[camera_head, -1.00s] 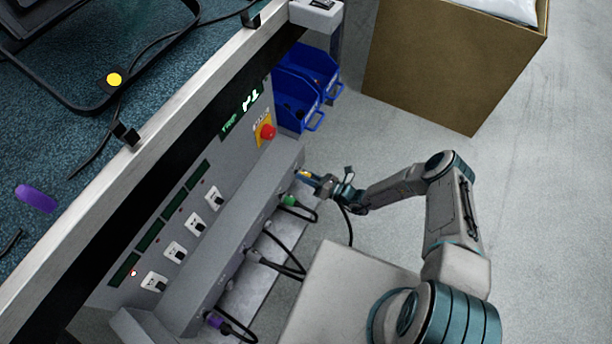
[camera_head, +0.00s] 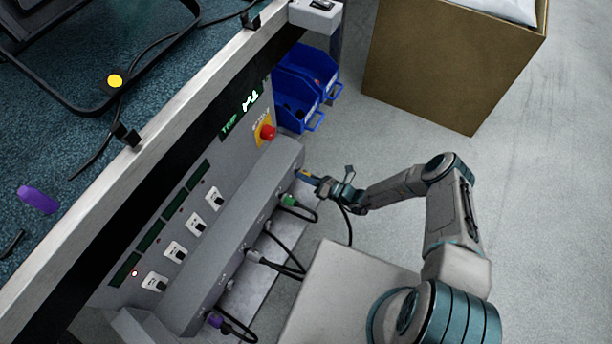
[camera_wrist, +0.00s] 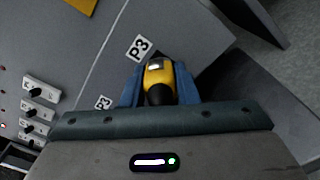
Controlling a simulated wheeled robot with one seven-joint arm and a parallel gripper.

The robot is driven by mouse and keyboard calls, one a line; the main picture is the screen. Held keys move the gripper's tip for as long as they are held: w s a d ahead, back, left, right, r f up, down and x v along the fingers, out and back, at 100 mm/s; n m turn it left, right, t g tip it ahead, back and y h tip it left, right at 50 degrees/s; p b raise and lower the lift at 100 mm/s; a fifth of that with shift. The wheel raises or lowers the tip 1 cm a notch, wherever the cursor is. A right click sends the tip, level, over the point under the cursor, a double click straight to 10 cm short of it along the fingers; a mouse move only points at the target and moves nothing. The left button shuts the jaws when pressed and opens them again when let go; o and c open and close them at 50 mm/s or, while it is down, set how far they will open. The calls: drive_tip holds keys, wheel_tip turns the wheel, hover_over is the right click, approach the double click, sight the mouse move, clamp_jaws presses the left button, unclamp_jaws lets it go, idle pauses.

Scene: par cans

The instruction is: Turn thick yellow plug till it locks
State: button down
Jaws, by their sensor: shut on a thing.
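The thick yellow plug (camera_wrist: 158,75) shows in the middle of the wrist view, with a black rear end and a small pale mark on top. My gripper (camera_wrist: 158,88) is shut on it, one blue finger on each side. In the head view my gripper (camera_head: 312,180) is at the right end of the sloped grey socket housing (camera_head: 245,215), and the plug is mostly hidden by the fingers.
A green plug (camera_head: 288,200), a grey plug (camera_head: 253,255) and a purple plug (camera_head: 215,320) with black cables sit along the same housing. A red stop button (camera_head: 268,132) and white switches (camera_head: 196,223) are above. Blue bins (camera_head: 305,85) and a cardboard box (camera_head: 450,60) stand beyond.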

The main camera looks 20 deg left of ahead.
drive_tip(key=shift+s, duration=0.1)
idle(0.3)
drive_tip(key=c, duration=1.1)
unclamp_jaws()
drive_tip(key=shift+o, duration=0.2)
drive_tip(key=s+d+p, duration=0.1)
drive_tip(key=d+p, duration=0.1)
drive_tip(key=d, duration=1.1)
drive_tip(key=shift+d+p, duration=0.35)
drive_tip(key=shift+d, duration=0.05)
